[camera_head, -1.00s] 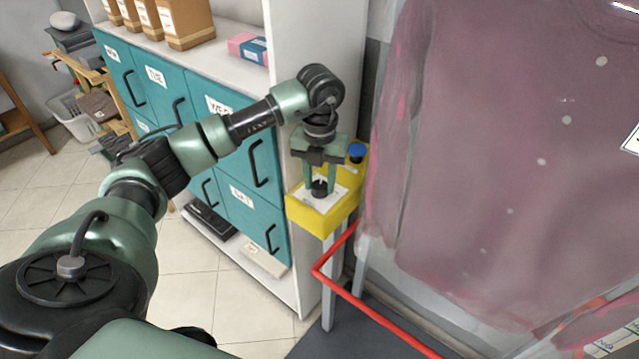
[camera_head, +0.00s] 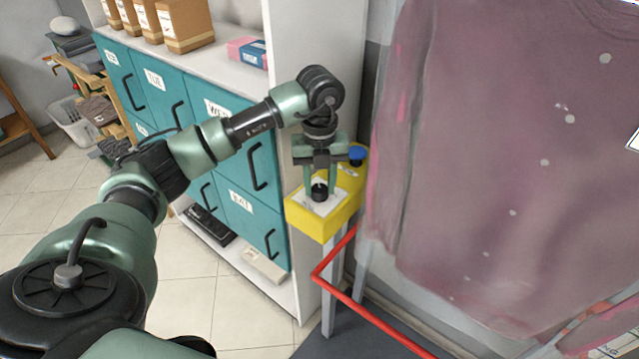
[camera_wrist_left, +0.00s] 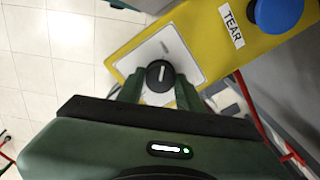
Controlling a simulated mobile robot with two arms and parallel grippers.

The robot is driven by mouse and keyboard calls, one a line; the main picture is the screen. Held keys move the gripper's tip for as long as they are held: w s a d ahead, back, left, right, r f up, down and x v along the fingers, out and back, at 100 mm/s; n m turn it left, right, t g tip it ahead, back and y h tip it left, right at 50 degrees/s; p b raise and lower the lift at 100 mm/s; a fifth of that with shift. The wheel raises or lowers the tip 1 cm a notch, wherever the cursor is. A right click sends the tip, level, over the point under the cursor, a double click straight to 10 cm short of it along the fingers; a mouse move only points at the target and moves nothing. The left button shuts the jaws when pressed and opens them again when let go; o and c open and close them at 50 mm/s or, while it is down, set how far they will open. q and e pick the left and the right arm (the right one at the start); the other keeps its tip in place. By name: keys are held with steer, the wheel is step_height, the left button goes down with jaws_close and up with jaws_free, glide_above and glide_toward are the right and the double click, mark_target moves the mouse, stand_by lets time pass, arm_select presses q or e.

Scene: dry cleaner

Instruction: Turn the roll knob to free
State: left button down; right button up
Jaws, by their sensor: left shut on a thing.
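The roll knob (camera_wrist_left: 160,74) is a small round black knob with a white pointer line, set on a white plate on a yellow control box (camera_head: 316,225). In the left wrist view the line runs nearly straight up the picture, and part of the plate's print is unreadable. The knob also shows in the head view (camera_head: 319,193). My left gripper (camera_head: 320,186) points down over the box, its two green fingers shut on the knob, one on each side. In the wrist view its fingers (camera_wrist_left: 158,92) flank the knob from below. My right gripper is out of view.
A blue button (camera_head: 356,154) stands on the box beside a label reading TEAR (camera_wrist_left: 231,25). A red rail (camera_head: 340,285) runs below the box. A garment in clear film (camera_head: 500,170) hangs at right. Teal drawers (camera_head: 240,160) in a white shelf stand behind my left arm.

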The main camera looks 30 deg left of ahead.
mark_target(319, 188)
arm_select(q)
steer(key=c, duration=0.9)
jaws_free()
steer(key=shift+w, duration=0.1)
step_height(319, 188, up, 8)
steer(key=shift+f+b, duration=0.1)
steer(key=shift+b, duration=0.95)
steer(key=shift+f, duration=0.1)
